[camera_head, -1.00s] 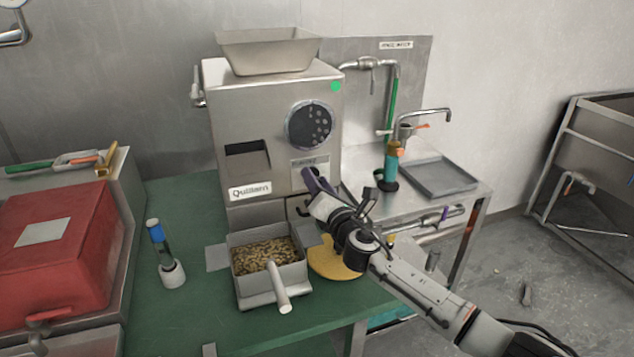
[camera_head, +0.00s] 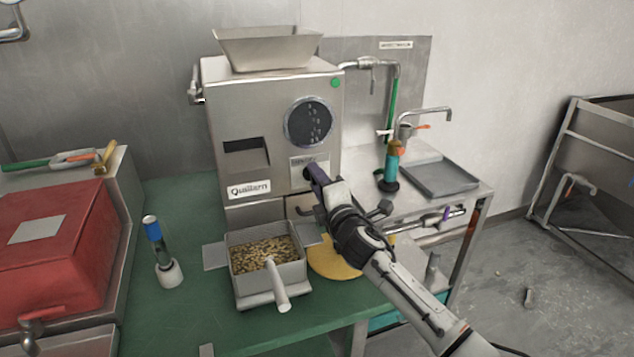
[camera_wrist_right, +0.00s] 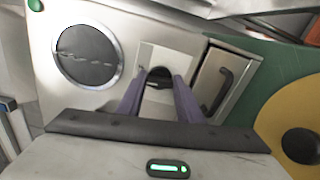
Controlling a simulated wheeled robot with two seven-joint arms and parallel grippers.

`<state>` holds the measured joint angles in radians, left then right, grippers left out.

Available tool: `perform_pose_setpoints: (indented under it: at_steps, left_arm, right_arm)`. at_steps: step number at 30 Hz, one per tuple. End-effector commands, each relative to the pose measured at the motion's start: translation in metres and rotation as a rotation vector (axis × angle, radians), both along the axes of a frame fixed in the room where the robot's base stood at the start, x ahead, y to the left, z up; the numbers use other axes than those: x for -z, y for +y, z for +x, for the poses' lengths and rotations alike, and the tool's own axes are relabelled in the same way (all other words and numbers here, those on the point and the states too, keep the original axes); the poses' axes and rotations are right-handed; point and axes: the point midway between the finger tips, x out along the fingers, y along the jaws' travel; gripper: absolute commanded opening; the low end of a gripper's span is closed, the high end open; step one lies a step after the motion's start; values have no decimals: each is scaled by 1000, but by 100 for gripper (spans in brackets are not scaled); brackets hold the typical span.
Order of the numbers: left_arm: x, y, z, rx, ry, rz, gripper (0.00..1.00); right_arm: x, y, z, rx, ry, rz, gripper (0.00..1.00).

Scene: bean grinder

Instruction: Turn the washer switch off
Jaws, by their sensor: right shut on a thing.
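The steel grinder machine (camera_head: 228,105) stands on the green table, with a round dark dial (camera_head: 309,122) and a green button (camera_head: 335,83) on its front. My right gripper (camera_head: 314,176) is at the lower right of this front, just below a small label (camera_head: 309,163). In the right wrist view its two purple fingers (camera_wrist_right: 160,97) stand on either side of a small dark switch (camera_wrist_right: 159,76) and are shut on it. The switch is partly hidden, so its turned position cannot be told. My left gripper is not in view.
A blue-capped tool (camera_head: 152,230) stands to the left, near a red box (camera_head: 60,240).

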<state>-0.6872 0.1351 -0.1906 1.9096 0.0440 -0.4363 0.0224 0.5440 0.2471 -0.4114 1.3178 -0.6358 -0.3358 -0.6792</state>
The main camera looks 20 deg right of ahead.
Motion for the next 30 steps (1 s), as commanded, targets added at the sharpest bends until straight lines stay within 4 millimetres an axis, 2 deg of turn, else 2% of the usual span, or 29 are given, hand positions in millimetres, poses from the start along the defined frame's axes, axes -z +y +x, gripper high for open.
perform_pose_setpoints:
  at_steps: [10,26,27,29,30]
  left_arm:
    - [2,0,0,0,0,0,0]
    - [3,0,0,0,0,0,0]
    - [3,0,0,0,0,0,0]
    - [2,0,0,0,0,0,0]
    - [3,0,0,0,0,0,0]
  right_arm:
    - [1,0,0,1,5,132,10]
    - [1,0,0,1,7,155,10]
    - [1,0,0,1,7,155,40]
    - [1,0,0,0,7,154,50]
    - [1,0,0,0,7,154,52]
